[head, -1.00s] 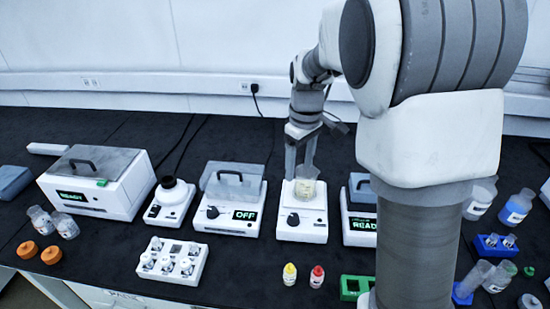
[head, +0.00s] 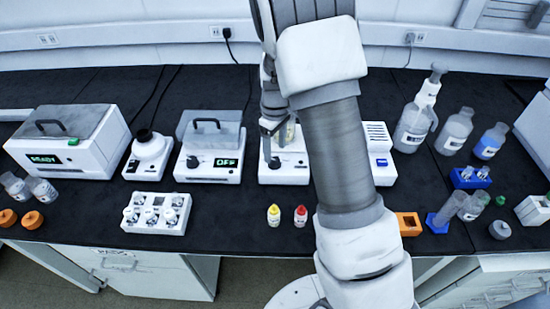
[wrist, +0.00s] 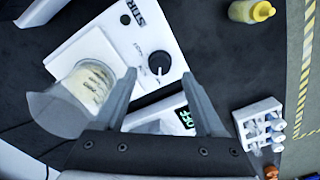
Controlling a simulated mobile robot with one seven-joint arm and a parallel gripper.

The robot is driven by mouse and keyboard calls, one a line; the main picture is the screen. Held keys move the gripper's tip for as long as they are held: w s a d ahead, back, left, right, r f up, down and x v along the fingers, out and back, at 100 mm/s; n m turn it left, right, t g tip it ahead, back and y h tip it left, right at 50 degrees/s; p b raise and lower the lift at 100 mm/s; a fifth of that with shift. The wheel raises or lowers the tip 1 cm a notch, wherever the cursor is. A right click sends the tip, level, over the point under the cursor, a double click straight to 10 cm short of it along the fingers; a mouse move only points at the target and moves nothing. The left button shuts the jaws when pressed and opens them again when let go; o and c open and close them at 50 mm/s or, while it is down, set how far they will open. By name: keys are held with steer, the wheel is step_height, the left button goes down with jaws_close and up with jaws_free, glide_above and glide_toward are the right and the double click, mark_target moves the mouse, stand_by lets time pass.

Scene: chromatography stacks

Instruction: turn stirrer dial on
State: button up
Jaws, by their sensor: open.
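The stirrer (head: 285,178) is a white unit with "STIR" lettering, also in the wrist view (wrist: 95,50). Its black round dial (wrist: 158,62) shows a white pointer mark; in the head view the dial (head: 275,163) is partly hidden by my gripper. A clear beaker (wrist: 75,98) with pale contents and a label stands on the stirrer's plate, mostly hidden in the head view. My gripper (wrist: 158,77) is open, its fingertips on either side of the dial's line in the wrist view; contact cannot be told. It also shows in the head view (head: 271,135).
A lidded box reading OFF (head: 210,150) stands left of the stirrer. Yellow-capped (head: 273,215) and red-capped (head: 300,215) bottles stand in front. A white vial rack (head: 157,212) is front left. My arm hides part of the bench right of the stirrer.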

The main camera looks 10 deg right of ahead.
mark_target(275, 160)
steer(key=shift+f, duration=2.1)
jaws_close()
